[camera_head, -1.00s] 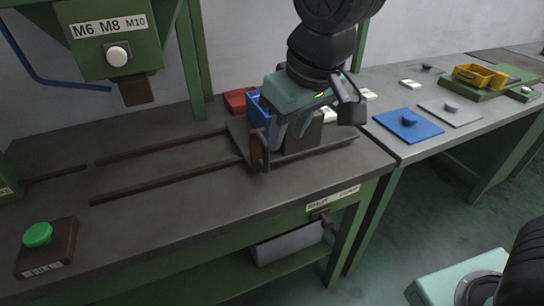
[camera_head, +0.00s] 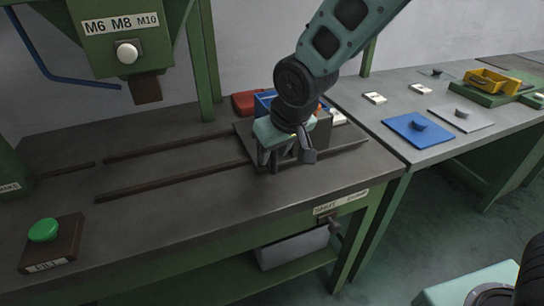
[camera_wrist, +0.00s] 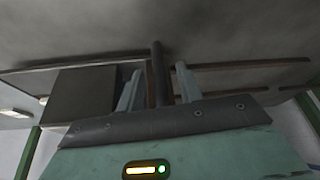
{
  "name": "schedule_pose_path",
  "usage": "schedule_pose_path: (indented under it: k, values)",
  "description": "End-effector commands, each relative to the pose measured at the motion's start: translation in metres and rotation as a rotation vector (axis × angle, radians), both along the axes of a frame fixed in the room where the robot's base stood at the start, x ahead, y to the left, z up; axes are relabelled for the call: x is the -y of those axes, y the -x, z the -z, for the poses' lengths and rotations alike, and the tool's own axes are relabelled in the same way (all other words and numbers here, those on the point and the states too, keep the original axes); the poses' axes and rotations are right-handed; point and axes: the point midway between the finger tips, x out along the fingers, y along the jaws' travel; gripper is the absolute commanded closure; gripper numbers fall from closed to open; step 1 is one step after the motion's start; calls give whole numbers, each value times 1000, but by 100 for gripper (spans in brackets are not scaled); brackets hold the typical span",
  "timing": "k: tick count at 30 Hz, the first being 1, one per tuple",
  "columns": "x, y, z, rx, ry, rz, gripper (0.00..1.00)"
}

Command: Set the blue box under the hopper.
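The green hopper (camera_head: 122,52), labelled M6 M8 M10, hangs over the bench at the upper left, well left of the box. My gripper (camera_head: 272,165) points down at the plate's left front end. In the wrist view, my two fingers (camera_wrist: 158,80) stand on either side of a dark upright handle (camera_wrist: 158,72), with small gaps showing. The fingers look open around it. The blue box cannot be made out in the wrist view.
Two dark slots (camera_head: 170,182) run left along the bench from the plate, with clear surface around them. A green button (camera_head: 43,230) sits front left. A red container (camera_head: 248,103) is behind the plate. A blue sheet (camera_head: 418,130) and yellow bin (camera_head: 490,80) lie on the right-hand bench.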

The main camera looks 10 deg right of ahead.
Motion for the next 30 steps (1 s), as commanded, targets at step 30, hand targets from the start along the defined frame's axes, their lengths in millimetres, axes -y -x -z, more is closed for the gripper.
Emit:
schedule_pose_path:
  k: [30]
  values:
    - [-11,-7,23,1,1,-6,100]
